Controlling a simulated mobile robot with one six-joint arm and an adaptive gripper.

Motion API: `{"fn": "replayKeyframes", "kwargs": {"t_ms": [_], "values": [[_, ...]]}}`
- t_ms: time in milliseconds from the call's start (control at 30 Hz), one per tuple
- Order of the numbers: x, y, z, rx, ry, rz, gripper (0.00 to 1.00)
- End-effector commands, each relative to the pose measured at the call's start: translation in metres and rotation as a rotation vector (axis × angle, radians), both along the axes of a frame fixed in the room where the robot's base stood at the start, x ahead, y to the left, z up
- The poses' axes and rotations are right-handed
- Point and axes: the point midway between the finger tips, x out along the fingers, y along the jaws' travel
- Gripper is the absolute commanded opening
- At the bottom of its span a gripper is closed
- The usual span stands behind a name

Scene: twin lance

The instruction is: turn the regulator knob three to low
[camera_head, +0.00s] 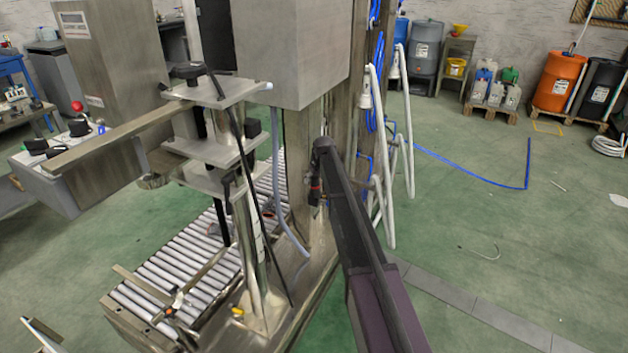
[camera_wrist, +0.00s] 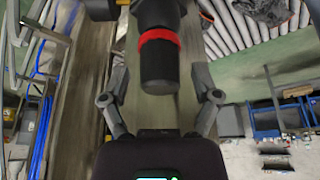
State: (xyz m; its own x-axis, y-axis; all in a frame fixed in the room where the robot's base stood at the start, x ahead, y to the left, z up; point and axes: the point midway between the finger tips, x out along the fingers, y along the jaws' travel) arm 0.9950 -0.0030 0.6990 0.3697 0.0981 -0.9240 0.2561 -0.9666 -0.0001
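In the wrist view, a black cylindrical knob (camera_wrist: 158,68) with a red band points toward my gripper (camera_wrist: 162,80). My gripper's two fingers are spread, one on each side of the knob, with visible gaps. The knob seems to be the regulator knob, but no number or low mark is readable. In the head view, a small black part with a red band (camera_head: 314,187) shows beside the metal column, by the far end of my dark arm. The fingers are not clear there.
A roller conveyor (camera_head: 180,262) runs under the steel machine, with a large steel box (camera_head: 290,50) above. White pipes (camera_head: 384,170) stand right of the column. A blue hose (camera_head: 470,172) lies on the green floor. The floor at right is mostly free.

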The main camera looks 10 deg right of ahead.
Motion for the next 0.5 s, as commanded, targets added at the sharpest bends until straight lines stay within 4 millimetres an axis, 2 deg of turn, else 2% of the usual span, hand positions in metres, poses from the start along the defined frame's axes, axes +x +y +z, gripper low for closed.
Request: {"fn": "replayKeyframes", "kwargs": {"t_ms": [33,200,233,300,500], "values": [[-0.0001,-0.0001,0.0000,0.000,0.000,0.000,0.58],[0.0000,-0.0003,0.0000,0.000,0.000,0.000,0.07],[0.0000,-0.0003,0.0000,0.000,0.000,0.000,0.00],[-0.0001,0.0071,0.0000,0.000,0.000,0.002,0.00],[0.0002,0.0011,0.0000,0.002,0.000,0.009,0.00]]}}
